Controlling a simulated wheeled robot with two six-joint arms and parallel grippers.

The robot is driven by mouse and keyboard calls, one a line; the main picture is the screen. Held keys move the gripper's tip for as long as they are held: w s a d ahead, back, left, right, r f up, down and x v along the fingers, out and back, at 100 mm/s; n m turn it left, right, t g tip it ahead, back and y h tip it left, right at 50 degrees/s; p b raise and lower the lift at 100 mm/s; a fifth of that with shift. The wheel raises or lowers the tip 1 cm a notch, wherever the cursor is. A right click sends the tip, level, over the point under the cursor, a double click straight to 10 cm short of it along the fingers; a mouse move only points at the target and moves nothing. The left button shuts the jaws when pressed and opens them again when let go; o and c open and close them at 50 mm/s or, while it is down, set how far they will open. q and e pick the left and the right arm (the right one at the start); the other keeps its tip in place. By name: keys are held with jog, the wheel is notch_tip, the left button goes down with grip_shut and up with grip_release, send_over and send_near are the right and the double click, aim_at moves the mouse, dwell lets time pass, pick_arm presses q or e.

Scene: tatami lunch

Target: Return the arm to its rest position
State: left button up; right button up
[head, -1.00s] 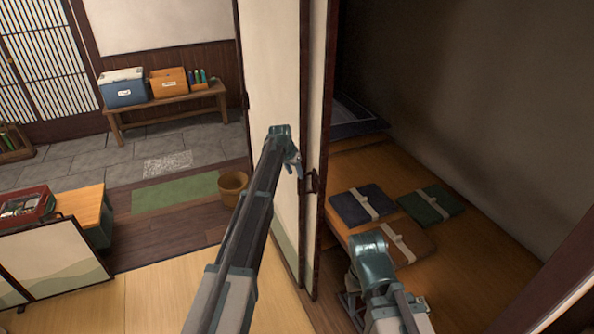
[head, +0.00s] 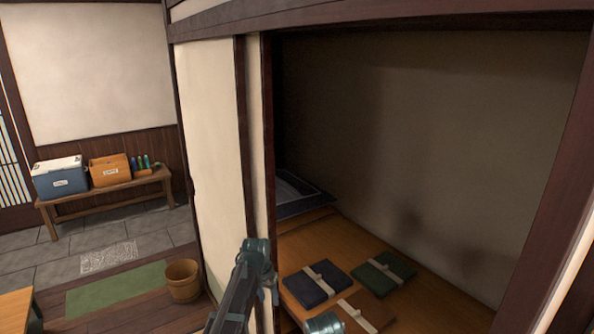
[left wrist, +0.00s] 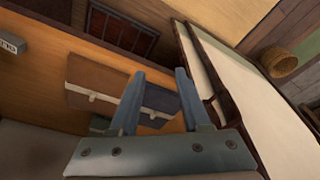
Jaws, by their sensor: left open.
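My left gripper (head: 269,289) is in front of the sliding door's edge (head: 256,150), low in the head view. Its jaws are apart and empty in the left wrist view (left wrist: 157,100). The gripper hides the door edge where it overlaps it. I cannot tell whether it touches the door. Only a rounded teal part of my other arm shows at the bottom of the head view; that arm's jaws are out of sight.
Right of the door is an open closet with a wooden floor (head: 430,315). On it lie a dark blue bundle (head: 308,290), a green bundle (head: 372,277) and a brown bundle (head: 378,308). A wooden bucket (head: 183,283) stands left of the door. A bench (head: 110,192) is farther back.

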pick_arm(q)
jog(key=s+d+f+g+y+b, duration=0.1)
jog(key=s+d, duration=0.1)
jog(key=s, duration=1.2)
jog(key=s+d+f+g+y, duration=0.1)
jog(key=s+d, duration=0.2)
jog(key=s, duration=1.2)
jog(key=shift+s+d+f+g+b, duration=0.15)
jog(key=shift+f+g+b, duration=0.1)
jog(key=shift+g+b, duration=0.1)
pick_arm(e)
notch_tip(320, 180, down, 2)
jog(key=shift+f, duration=0.1)
pick_arm(q)
jog(key=shift+f, duration=0.1)
